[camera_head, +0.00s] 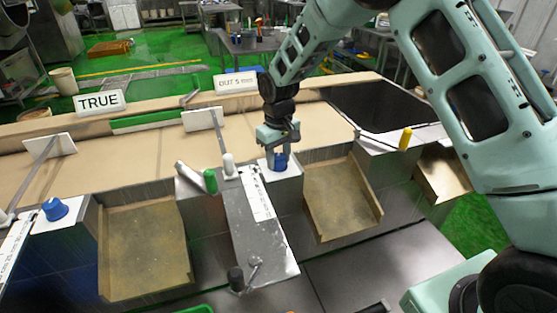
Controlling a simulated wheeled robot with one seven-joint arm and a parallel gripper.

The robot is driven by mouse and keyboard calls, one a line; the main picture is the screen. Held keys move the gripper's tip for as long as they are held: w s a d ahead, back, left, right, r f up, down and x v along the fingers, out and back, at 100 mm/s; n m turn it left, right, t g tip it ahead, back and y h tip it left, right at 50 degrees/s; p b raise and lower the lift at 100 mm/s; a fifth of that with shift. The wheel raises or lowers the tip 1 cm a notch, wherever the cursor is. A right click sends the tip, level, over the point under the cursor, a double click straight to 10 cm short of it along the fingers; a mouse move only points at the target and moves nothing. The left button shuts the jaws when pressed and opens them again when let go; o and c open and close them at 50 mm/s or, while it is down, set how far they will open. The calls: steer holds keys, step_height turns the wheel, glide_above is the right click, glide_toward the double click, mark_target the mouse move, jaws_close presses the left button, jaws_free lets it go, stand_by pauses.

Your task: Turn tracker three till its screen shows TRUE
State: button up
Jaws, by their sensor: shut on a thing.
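My gripper (279,150) points down at the middle of the machine and is shut on a blue knob (280,162). The knob stands upright on a white-topped block, its upper part between the fingers. A second blue knob (55,208) stands free on a similar block at the left. Behind the belt, a left white screen (100,102) reads TRUE. A right white screen (236,83) seems to read OUT 5 mm. I cannot make out a number naming either tracker.
A metal panel (258,238) with a small crank slopes toward me. Open chutes (145,250) lie either side. White upright plates (203,119) stand on the tan belt.

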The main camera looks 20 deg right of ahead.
mark_target(279, 156)
steer(key=m+b, duration=0.1)
steer(key=m, duration=0.5)
steer(key=shift+r+m, duration=0.1)
steer(key=shift+m, duration=0.2)
stand_by(0.5)
steer(key=o, duration=1)
steer(key=shift+c, duration=0.2)
step_height(279, 156, up, 17)
steer(key=b, duration=0.3)
steer(key=shift+r, duration=0.2)
